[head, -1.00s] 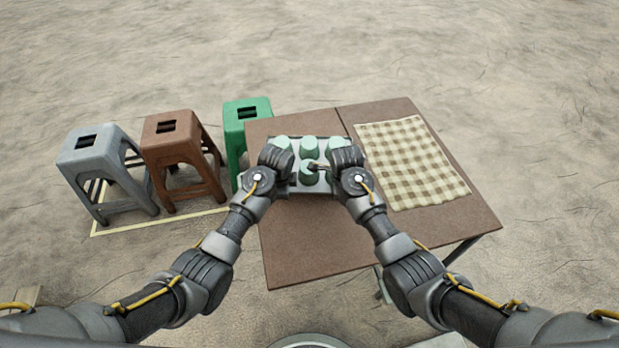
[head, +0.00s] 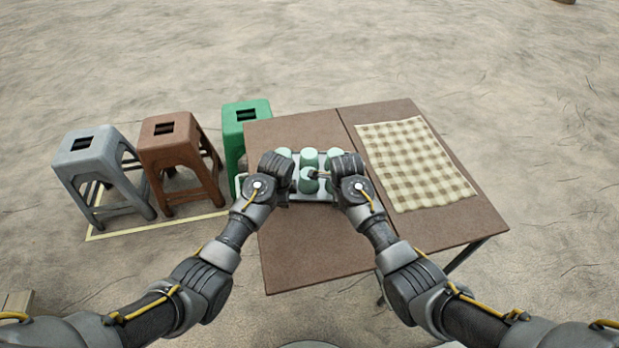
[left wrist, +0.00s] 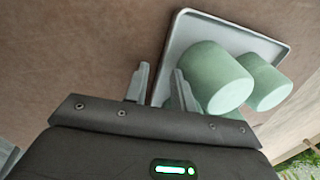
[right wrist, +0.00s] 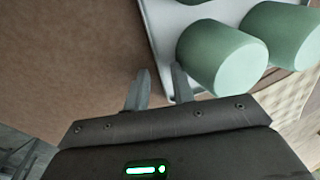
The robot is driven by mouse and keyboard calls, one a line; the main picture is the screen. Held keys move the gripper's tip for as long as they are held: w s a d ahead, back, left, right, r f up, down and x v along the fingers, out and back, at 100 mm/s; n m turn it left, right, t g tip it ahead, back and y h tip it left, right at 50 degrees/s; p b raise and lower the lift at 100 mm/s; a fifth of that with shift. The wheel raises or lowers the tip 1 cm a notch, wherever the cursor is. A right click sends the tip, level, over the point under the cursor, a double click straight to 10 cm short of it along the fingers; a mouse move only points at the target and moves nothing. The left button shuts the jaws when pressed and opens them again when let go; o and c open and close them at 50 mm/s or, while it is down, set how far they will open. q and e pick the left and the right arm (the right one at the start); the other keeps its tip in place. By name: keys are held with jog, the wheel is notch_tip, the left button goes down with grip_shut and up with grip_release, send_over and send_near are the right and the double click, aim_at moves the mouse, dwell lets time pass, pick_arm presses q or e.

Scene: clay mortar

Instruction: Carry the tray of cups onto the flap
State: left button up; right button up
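The pale tray (left wrist: 171,65) is over the left part of the brown table (head: 300,240) in the head view, with several pale green cups (head: 309,158) standing on it. My left gripper (head: 288,181) is at its left end and my right gripper (head: 331,180) at its right end. In the left wrist view the tray rim runs between the finger tips, close beside a green cup (left wrist: 215,80). In the right wrist view the tray (right wrist: 165,50) also runs between the fingers.
A seam divides the table; its right part carries a checked cloth (head: 415,165). Green (head: 245,112), brown (head: 168,128) and grey (head: 88,145) stools stand left of the table. A yellow line (head: 160,228) marks the ground around them. Bare table lies in front of the tray.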

pick_arm(q)
jog(key=v, duration=1.1)
jog(key=shift+r, duration=0.3)
pick_arm(e)
jog(key=v, duration=1.2)
pick_arm(q)
jog(key=shift+s, duration=0.1)
